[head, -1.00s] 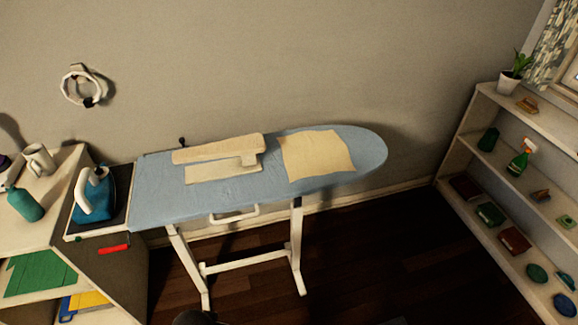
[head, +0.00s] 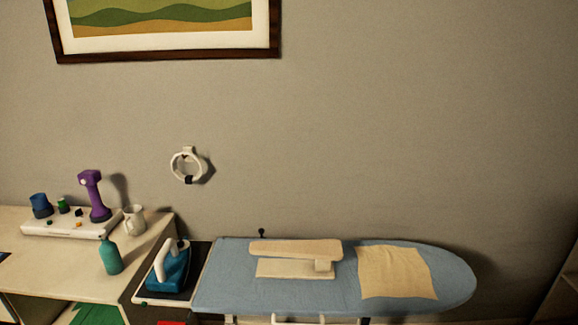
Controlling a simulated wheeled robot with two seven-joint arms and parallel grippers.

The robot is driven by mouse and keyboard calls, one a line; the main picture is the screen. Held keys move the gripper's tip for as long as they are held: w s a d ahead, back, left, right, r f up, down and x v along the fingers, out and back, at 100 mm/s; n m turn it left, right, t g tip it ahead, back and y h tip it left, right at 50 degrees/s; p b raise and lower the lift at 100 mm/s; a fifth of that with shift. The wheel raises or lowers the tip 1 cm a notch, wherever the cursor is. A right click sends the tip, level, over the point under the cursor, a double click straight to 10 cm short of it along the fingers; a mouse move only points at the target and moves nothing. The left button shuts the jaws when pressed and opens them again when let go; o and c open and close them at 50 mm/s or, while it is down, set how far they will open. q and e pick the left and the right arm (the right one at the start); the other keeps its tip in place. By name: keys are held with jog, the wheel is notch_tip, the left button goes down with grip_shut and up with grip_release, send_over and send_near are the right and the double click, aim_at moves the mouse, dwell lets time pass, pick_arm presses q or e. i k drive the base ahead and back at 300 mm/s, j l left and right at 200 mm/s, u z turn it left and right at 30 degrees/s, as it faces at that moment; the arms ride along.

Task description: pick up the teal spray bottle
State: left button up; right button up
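A teal bottle (head: 110,257) stands upright on the pale cabinet top at the lower left, left of the iron. It has a rounded body and a narrow neck; whether it has a spray head is too small to tell. Neither of my grippers shows in the head view.
A blue iron (head: 169,271) stands on a dark rest by the ironing board (head: 220,290), which bears a sleeve board (head: 295,249) and a cream cloth (head: 397,272). A white pitcher (head: 134,220) and a tray (head: 65,228) with a purple device (head: 93,195) stand behind the bottle.

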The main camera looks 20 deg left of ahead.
aim_at(108, 250)
jog(key=u, duration=1.75)
jog(key=i+l+u, duration=0.1)
jog(key=i+l, duration=0.2)
